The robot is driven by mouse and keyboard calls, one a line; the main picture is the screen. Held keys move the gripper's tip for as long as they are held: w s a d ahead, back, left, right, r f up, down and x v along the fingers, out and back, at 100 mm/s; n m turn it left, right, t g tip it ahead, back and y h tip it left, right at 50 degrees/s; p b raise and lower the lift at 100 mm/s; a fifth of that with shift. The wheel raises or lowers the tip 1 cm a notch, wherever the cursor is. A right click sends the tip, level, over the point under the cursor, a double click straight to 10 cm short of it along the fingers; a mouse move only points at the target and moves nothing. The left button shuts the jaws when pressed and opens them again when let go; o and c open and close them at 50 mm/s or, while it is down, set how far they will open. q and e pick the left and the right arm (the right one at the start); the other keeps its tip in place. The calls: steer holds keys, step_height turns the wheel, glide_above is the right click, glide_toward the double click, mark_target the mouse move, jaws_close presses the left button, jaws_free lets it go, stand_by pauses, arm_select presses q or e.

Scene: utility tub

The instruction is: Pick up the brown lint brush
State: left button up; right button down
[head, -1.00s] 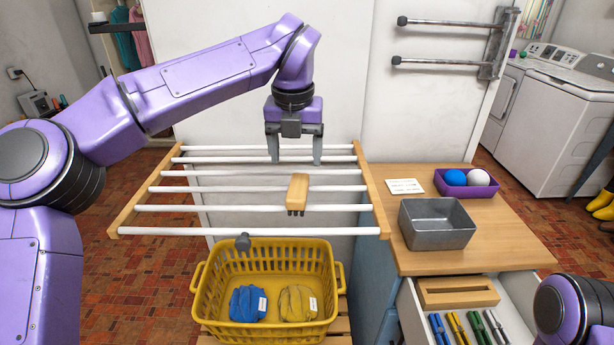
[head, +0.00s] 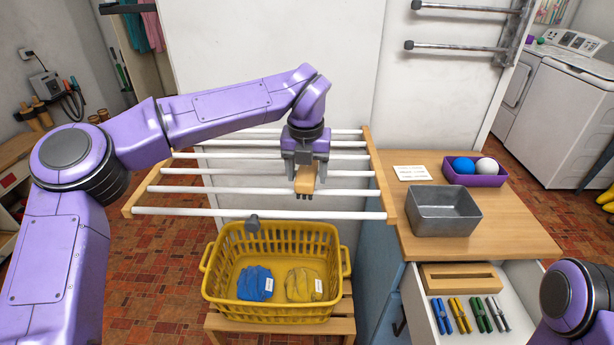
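The brown lint brush (head: 306,183), a light wooden block with dark bristle tufts at its near end, is at the slatted drying rack, right of its middle. My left gripper (head: 305,172) points down over it, with one finger on each side of the brush. The fingers look very close to its sides, but I cannot tell whether they touch or grip it. The gripper hides the brush's far end. My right gripper is out of view; only part of my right arm shows at the lower right.
The rack's white bars (head: 260,212) surround the brush. A yellow basket (head: 225,305) with blue and yellow cloths stands below. Right are a wooden counter (head: 500,235), a metal bin (head: 443,225), a purple tray (head: 494,181) with two balls, and an open drawer (head: 415,290) with pegs.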

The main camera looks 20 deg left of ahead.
arm_select(q)
steer(key=c, duration=0.7)
